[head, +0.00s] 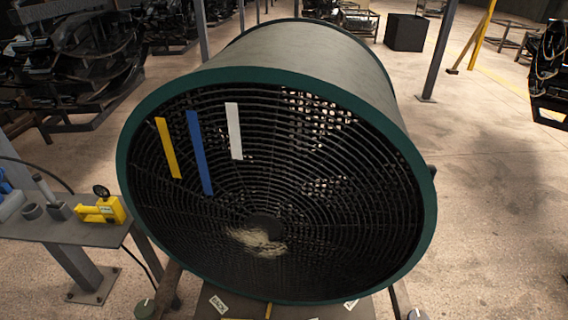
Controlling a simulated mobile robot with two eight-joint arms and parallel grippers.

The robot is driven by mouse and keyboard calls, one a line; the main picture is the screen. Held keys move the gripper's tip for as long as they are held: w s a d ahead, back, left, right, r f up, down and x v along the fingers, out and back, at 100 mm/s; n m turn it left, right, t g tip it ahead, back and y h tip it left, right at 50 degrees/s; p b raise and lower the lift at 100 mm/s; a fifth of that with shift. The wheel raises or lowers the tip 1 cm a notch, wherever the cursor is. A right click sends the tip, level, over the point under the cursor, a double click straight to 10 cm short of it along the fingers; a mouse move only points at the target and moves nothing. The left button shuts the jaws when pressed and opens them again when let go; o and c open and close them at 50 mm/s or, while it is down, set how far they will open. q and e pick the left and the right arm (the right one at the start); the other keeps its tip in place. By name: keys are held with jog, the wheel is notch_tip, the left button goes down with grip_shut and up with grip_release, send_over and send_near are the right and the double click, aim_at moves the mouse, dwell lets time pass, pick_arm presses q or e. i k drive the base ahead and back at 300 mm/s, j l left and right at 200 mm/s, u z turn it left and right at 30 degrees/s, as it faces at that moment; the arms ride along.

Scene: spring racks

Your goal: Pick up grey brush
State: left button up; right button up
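A grey item with an upright, slightly tilted handle (46,188) and a dark block-like base (60,211) stands on the small grey table (85,232) at the left. It looks like the grey brush, but it is too small to be sure. It stands between a short grey ring or cup (33,211) and a yellow device with a round black gauge (100,210). Neither of my grippers shows in the head view.
A large drum fan with a green rim (424,235) and dark grille fills the middle, beside the table. Yellow, blue and white strips hang on its grille. A blue-and-white item (10,203) is at the table's left edge. Open floor (490,220) lies to the right.

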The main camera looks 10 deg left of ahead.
aim_at(52, 204)
jog(key=u, duration=1.8)
jog(key=z, duration=1.25)
jog(key=j+z, duration=0.3)
jog(key=j, duration=0.25)
jog(key=i+j+z, duration=0.1)
jog(key=j+z, duration=0.25)
jog(key=j, duration=0.2)
jog(key=j+z, duration=0.1)
jog(key=j, duration=0.45)
jog(key=k+j+z, duration=0.1)
jog(key=j, duration=0.45)
